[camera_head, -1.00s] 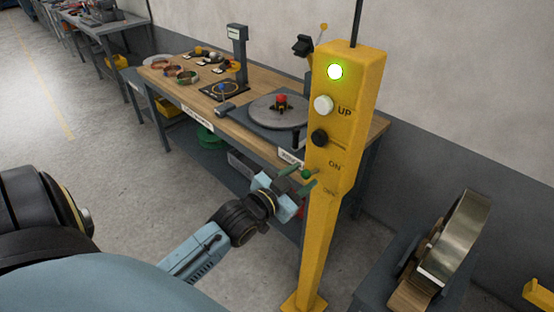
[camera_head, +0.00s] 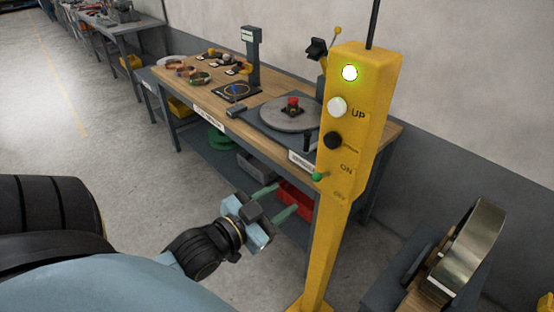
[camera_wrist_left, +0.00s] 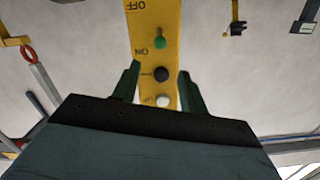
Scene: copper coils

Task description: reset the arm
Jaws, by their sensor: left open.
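My left gripper (camera_head: 276,202) is open and empty, low in the middle of the head view. Its green fingers point toward the yellow control post (camera_head: 345,200) but stand clear of it. The post carries a lit green lamp (camera_head: 349,73), a white UP button (camera_head: 337,106), a black knob (camera_head: 333,140) and a green switch (camera_head: 318,177) near the ON mark. In the left wrist view the open fingers (camera_wrist_left: 160,82) frame the post, with the green switch (camera_wrist_left: 160,43) beyond them. My right gripper is in neither view.
A wooden workbench (camera_head: 215,110) stands behind the post, with a turntable (camera_head: 290,115), a scale display and several copper coils. A red bin (camera_head: 294,198) sits beneath it. A metal roll (camera_head: 470,245) on a stand is at right. Bare floor (camera_head: 110,165) lies at left.

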